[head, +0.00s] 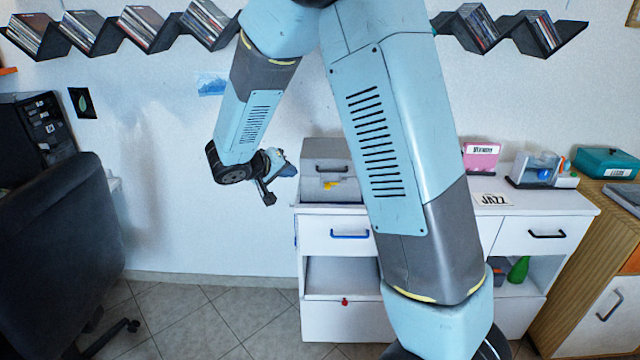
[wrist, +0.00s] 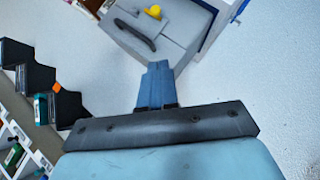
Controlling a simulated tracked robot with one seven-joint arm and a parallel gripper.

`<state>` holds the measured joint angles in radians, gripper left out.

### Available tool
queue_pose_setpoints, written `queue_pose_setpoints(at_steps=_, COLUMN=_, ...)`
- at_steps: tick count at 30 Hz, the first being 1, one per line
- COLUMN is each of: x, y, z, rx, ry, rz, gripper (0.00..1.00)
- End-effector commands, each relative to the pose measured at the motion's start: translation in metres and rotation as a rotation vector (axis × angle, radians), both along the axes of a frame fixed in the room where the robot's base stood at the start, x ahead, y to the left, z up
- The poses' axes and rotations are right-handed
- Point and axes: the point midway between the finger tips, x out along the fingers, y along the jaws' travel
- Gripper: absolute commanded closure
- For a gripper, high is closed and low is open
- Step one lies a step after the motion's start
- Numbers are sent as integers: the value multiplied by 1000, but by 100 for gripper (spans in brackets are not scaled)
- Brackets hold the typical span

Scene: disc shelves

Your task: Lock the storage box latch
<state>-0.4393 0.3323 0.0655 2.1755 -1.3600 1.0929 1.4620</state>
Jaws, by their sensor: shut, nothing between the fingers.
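The grey storage box (head: 326,150) stands on the left end of the white cabinet, partly behind my arm in the head view. Its lid looks down, with a dark handle on the front. A small yellow latch (head: 335,184) shows on the front. In the wrist view the box (wrist: 185,18) is at the top, with the dark handle (wrist: 135,34) and the yellow latch (wrist: 153,12). My gripper (head: 290,171) is in the air left of the box, apart from it. Its blue fingers (wrist: 155,68) are together and empty.
The white cabinet (head: 335,232) has drawers with handles. A pink box (head: 481,158), a Jazz sign (head: 492,199) and a teal box (head: 607,163) are to the right. A black chair (head: 60,240) stands at left. Zigzag disc shelves (head: 105,40) hang above. Floor between chair and cabinet is clear.

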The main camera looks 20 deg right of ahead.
Motion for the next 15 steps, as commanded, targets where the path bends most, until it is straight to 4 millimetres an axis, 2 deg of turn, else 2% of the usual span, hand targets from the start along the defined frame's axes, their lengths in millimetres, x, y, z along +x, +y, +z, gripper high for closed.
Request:
queue_pose_setpoints(at_steps=8, x=1, y=-3, z=-2, rx=0, ry=1, rz=-2, gripper=100)
queue_pose_setpoints(at_steps=15, x=16, y=-24, z=-16, rx=-1, ry=2, rz=-4, gripper=100)
